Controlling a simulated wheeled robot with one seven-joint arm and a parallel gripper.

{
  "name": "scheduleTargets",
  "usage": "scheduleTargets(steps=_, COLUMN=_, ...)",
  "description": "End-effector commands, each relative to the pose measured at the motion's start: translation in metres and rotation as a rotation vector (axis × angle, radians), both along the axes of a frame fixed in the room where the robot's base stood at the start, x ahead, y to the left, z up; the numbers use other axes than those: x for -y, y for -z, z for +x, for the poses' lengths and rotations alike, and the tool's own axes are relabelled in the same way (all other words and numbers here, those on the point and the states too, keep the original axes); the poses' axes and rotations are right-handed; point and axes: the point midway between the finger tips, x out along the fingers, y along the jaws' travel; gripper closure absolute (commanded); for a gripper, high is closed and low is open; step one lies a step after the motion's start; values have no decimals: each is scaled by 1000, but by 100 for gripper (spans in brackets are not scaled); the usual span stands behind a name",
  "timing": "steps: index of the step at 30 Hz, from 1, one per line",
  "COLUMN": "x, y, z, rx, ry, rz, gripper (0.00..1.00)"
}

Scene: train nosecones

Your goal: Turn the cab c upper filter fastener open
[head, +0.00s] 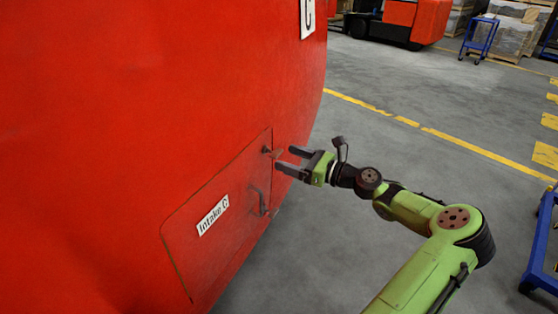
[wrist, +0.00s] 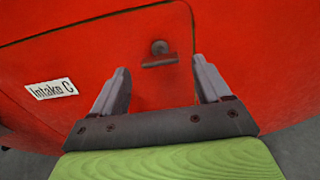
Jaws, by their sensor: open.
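The red cab side carries a closed hatch (head: 190,245) labelled "Intake C"; the hatch also shows in the wrist view (wrist: 100,50). The upper fastener (head: 267,150) is a small dark knob with a flat bar near the hatch's upper right corner. In the wrist view the fastener (wrist: 159,59) shows its bar lying nearly level across the picture, below the round knob. My gripper (head: 284,159) is open and empty, its fingers pointing at the panel just right of the fastener. In the wrist view the fastener appears between and beyond the fingertips (wrist: 160,68), apart from both.
A handle-like second fitting (head: 261,203) sits lower on the hatch. The "Intake C" label (head: 213,215) is left of it. A blue cart (head: 543,245) stands at the right edge. The grey floor (head: 400,160) beside the cab is clear.

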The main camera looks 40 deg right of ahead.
Motion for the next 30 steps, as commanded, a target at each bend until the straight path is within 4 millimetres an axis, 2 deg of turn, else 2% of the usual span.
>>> scheduleTargets(steps=3, x=-8, y=3, z=22, rx=-1, ry=-2, rz=-1, gripper=23)
scheduleTargets(steps=6, x=-12, y=2, z=33, rx=-1, ry=0, rz=0, gripper=23)
scheduleTargets(steps=15, x=-13, y=0, z=38, rx=-2, ry=0, rz=-1, gripper=23)
scheduleTargets(steps=17, x=-13, y=0, z=38, rx=-2, ry=0, rz=-1, gripper=31)
scheduleTargets(steps=26, x=-13, y=0, z=38, rx=-2, ry=0, rz=0, gripper=77)
scheduleTargets(steps=30, x=-13, y=0, z=38, rx=-1, ry=0, rz=-3, gripper=79)
